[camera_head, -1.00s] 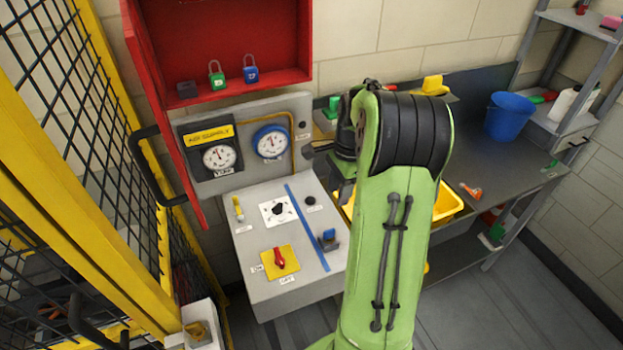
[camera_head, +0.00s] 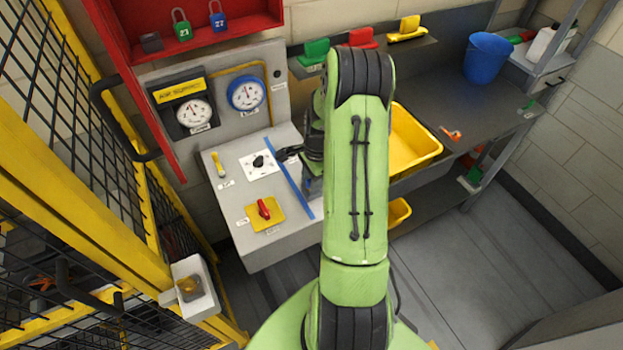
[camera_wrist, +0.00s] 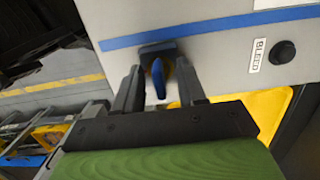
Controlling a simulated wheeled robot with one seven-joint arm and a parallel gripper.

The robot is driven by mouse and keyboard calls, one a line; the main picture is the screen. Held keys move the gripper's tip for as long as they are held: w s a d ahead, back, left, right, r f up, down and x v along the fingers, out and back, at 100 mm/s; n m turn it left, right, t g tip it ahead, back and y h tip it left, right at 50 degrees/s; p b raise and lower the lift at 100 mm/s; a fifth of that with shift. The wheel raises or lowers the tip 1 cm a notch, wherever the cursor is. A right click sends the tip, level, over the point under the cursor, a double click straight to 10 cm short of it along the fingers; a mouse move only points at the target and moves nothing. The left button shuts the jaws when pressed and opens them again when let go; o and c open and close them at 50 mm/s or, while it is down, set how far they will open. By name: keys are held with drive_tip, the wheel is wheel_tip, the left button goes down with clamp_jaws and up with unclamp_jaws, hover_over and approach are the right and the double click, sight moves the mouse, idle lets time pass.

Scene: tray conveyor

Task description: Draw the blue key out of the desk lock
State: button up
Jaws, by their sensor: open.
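The blue key (camera_wrist: 158,78) stands in the dark desk lock (camera_wrist: 157,49) on the grey console, beside the blue stripe. In the wrist view my gripper (camera_wrist: 160,88) is open, with one dark finger on each side of the key. Gaps show between the key and both fingers, so it is not clasped. In the head view my gripper (camera_head: 312,165) is over the right part of the console (camera_head: 283,238), and my arm and gripper mostly hide the lock and key there.
A black button (camera_wrist: 283,52) sits right of the lock in the wrist view. A red switch on a yellow plate (camera_head: 265,212) is left of my gripper. A yellow bin (camera_head: 412,140) is close on the right. Gauges (camera_head: 245,94) stand behind.

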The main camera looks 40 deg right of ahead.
sight(310, 179)
drive_tip(key=shift+c, duration=0.3)
clamp_jaws()
drive_tip(key=shift+r, duration=0.15)
drive_tip(key=shift+r+p, duration=1.25)
drive_tip(key=shift+r, duration=0.45)
wheel_tip(310, 179, up, 2)
drive_tip(key=shift+p, duration=0.75)
drive_tip(key=shift+r, duration=1.05)
